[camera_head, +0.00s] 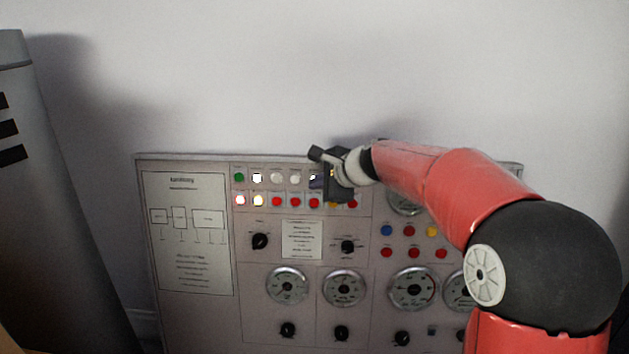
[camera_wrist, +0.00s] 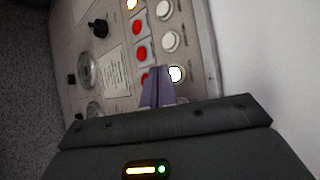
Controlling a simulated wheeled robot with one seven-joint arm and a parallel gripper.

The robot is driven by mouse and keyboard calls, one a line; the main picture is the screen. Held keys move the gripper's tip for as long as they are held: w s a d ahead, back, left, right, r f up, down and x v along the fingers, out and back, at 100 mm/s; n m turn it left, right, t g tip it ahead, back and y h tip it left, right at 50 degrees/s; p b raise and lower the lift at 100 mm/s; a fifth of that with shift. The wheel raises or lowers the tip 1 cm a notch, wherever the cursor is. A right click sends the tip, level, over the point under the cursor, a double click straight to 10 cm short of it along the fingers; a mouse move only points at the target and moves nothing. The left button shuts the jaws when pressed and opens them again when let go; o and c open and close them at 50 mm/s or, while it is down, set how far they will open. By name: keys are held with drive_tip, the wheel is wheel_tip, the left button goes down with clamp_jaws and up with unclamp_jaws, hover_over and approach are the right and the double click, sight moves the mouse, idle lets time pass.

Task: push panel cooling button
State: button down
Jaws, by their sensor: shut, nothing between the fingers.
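The control panel (camera_head: 262,222) stands against the wall, with two rows of small buttons near its top edge. The upper row has a green button (camera_head: 239,178), a lit white button (camera_head: 257,178) and plain white ones. The lower row has lit red and yellow buttons at left, then several red ones. Labels are too small to read, so I cannot tell which button is cooling. My gripper (camera_head: 317,181) is shut and empty in front of the upper row's right part, hiding some buttons. In the wrist view its fingertips (camera_wrist: 157,72) are beside a lit white button (camera_wrist: 175,74); contact is unclear.
Black knobs (camera_head: 259,241) and round gauges (camera_head: 287,285) fill the panel below the buttons. A grey cabinet (camera_head: 60,200) stands at the left. The white wall (camera_head: 250,70) above the panel is bare. My red arm covers the panel's right side.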

drive_tip(key=shift+w, duration=0.35)
drive_tip(key=shift+w+f+p, duration=0.15)
drive_tip(key=shift+w+p, duration=0.15)
drive_tip(key=shift+w, duration=0.1)
idle(0.5)
drive_tip(key=shift+s, duration=0.2)
drive_tip(key=shift+s+b, duration=0.3)
drive_tip(key=shift+s, duration=0.3)
drive_tip(key=shift+s+r+b, duration=0.2)
drive_tip(key=shift+s+b, duration=0.05)
drive_tip(key=shift+s, duration=0.55)
drive_tip(key=shift+s+r+b, duration=0.2)
drive_tip(key=shift+s+r, duration=0.05)
drive_tip(key=shift+s, duration=0.6)
drive_tip(key=shift+s+r+b, duration=0.2)
drive_tip(key=shift+s+b, duration=0.05)
drive_tip(key=shift+s, duration=0.55)
